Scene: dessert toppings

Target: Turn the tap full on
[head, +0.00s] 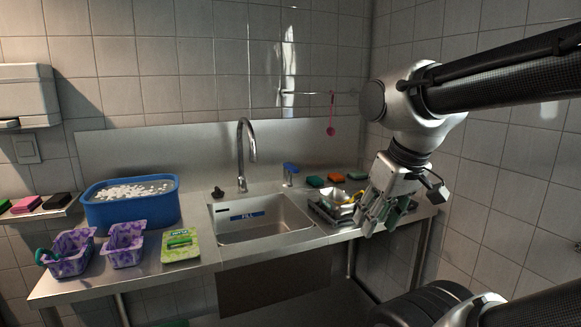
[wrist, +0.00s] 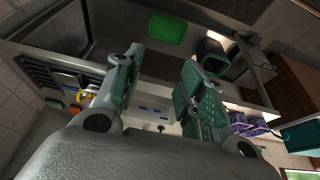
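The curved metal tap (head: 243,155) rises from the counter behind the sink (head: 285,212). I cannot tell which of these works the tap. No water stream can be made out at the spout. My gripper (head: 380,226) hangs over the right end of the counter, right of the sink and well apart from the tap. In the wrist view my gripper (wrist: 162,62) has its fingers spread with nothing between them.
A metal rack (head: 326,212) with dishes sits right of the sink, below and beside my gripper. Coloured sponges (head: 316,182) lie behind it. A blue tub (head: 130,207), two purple containers (head: 125,245) and a green packet (head: 180,247) stand left. A pink utensil (head: 331,115) hangs on the wall.

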